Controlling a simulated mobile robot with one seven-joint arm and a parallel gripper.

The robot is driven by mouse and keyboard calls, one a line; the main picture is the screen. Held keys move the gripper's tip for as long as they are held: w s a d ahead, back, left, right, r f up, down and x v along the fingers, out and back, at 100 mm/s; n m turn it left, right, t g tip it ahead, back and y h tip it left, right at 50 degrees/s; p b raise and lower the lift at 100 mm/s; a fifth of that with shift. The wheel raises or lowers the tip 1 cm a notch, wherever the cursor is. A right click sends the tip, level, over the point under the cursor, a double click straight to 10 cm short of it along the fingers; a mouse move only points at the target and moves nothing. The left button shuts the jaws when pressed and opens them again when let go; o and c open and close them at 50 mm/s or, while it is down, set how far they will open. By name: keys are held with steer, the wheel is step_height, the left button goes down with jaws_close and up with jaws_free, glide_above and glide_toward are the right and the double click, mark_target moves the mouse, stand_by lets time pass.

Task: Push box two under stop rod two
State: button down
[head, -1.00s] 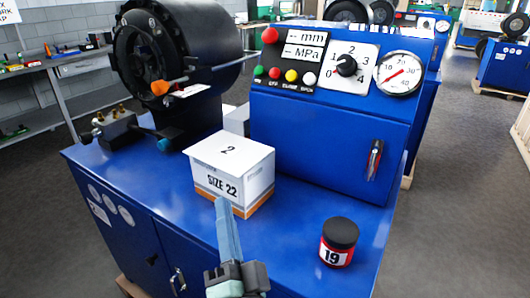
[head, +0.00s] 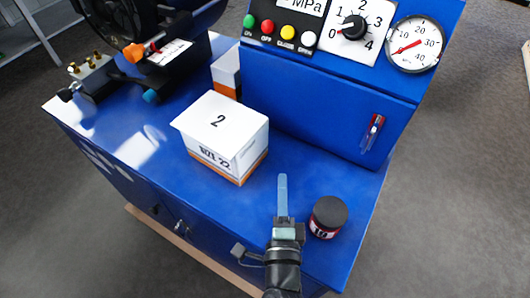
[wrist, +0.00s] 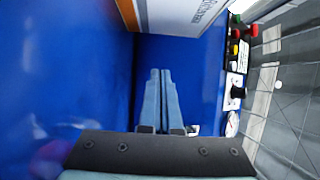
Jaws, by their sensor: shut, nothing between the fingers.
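Box two (head: 220,136), a white carton with an orange lower band, "2" on its lid and "SIZE 22" on its side, stands upright on the blue machine top. My gripper (head: 283,178) is shut and empty, to the right of the box and apart from it. In the wrist view, its closed fingers (wrist: 161,75) point toward the blue surface, with part of the box (wrist: 185,14) at the top edge. An orange-tipped part (head: 134,52) sits by the black crimper head at upper left. I cannot tell whether it is stop rod two.
A dark-lidded jar (head: 328,216) stands just right of my gripper. Another white and orange carton (head: 226,77) stands behind box two. The blue control cabinet (head: 310,115) rises along the back. Brass fittings (head: 88,66) lie at left. The blue top (head: 165,135) left of the box is clear.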

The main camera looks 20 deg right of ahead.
mark_target(265, 142)
steer(key=x, duration=0.6)
steer(key=shift+w+r, duration=0.15)
steer(key=shift+w+a+r+p, duration=0.1)
steer(key=shift+w+a+p, duration=0.6)
steer(key=shift+a+p, duration=0.4)
steer(key=shift+w+a+p, duration=0.3)
steer(key=shift+w+a, duration=0.1)
steer(key=shift+a, duration=0.1)
